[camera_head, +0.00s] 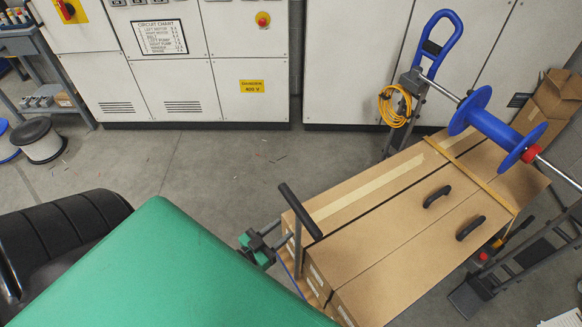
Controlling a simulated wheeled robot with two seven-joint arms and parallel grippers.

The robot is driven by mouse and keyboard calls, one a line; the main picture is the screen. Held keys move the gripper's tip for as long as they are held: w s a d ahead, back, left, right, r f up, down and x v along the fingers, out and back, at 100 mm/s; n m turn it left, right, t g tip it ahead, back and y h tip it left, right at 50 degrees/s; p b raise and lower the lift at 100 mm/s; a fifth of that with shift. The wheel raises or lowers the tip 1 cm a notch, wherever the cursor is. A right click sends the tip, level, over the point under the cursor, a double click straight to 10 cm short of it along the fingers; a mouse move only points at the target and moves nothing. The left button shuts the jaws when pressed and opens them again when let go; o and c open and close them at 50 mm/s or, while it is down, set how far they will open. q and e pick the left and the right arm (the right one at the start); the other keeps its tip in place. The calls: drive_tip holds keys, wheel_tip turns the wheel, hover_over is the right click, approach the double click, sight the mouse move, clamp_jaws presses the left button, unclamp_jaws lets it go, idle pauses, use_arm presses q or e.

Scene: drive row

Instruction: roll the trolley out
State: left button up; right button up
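The trolley is low and loaded with long cardboard boxes (385,225) at the right of centre. Its bed is mostly hidden under the boxes. An upright grey post with a slanted black grip bar (300,211) stands at its near left end. My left gripper (270,238), dark grey with green parts, is beside this post, close below the black bar. Its fingertips are small and partly hidden, so I cannot tell whether they are open, shut or touching the post. My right gripper is not in view.
A blue cable reel (491,126) on a metal bar crosses above the boxes' far end. A blue-handled frame (441,42) with an orange cable stands behind. A dark stand (478,291) is close at right. Cabinets (165,60) line the back. The floor (190,165) at centre left is open.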

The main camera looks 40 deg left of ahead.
use_arm(q)
drive_tip(key=v, duration=0.6)
drive_tip(key=shift+s+b, duration=0.35)
drive_tip(key=shift+b, duration=0.1)
drive_tip(key=shift+a, duration=0.15)
